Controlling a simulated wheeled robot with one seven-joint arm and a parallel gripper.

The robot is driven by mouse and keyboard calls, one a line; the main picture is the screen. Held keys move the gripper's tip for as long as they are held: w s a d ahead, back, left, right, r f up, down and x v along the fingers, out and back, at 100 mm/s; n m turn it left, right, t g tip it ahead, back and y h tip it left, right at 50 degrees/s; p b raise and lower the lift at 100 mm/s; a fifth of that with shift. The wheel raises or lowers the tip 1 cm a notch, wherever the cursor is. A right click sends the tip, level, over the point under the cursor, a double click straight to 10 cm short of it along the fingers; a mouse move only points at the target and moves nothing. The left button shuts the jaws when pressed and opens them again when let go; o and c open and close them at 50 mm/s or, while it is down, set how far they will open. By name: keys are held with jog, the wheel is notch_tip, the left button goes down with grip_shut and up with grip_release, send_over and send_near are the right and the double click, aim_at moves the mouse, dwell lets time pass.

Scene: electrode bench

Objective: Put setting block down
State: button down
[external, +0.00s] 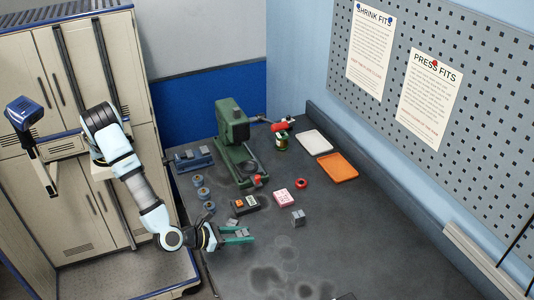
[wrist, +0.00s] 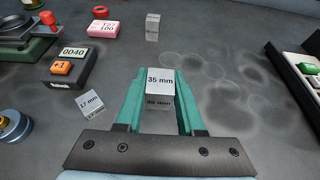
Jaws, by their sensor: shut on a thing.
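The setting block in hand is a silver block marked 35 mm (wrist: 162,82). It sits between the green fingers of my gripper (wrist: 162,95) in the wrist view. My gripper (external: 240,235) is shut on it, low over the dark bench at the front in the external view. Whether the block touches the bench I cannot tell. A block marked 17 mm (wrist: 93,104) lies on the bench left of my gripper. Another grey block (wrist: 152,27) stands farther off; it also shows in the external view (external: 298,218).
A counter box reading 0040 (wrist: 72,65) with an orange button is at left. A pink box (wrist: 103,29) and a green press (external: 233,130) stand behind. White (external: 314,142) and orange (external: 338,167) trays lie at the back.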

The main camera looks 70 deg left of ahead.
aim_at(244, 249)
jog(key=shift+f+p, duration=0.4)
jog(key=shift+f, duration=1.65)
jog(key=shift+f, duration=0.2)
jog(key=c, duration=0.5)
grip_release()
jog(key=shift+r, duration=0.2)
jog(key=b+v, duration=0.2)
jog(key=v, duration=1)
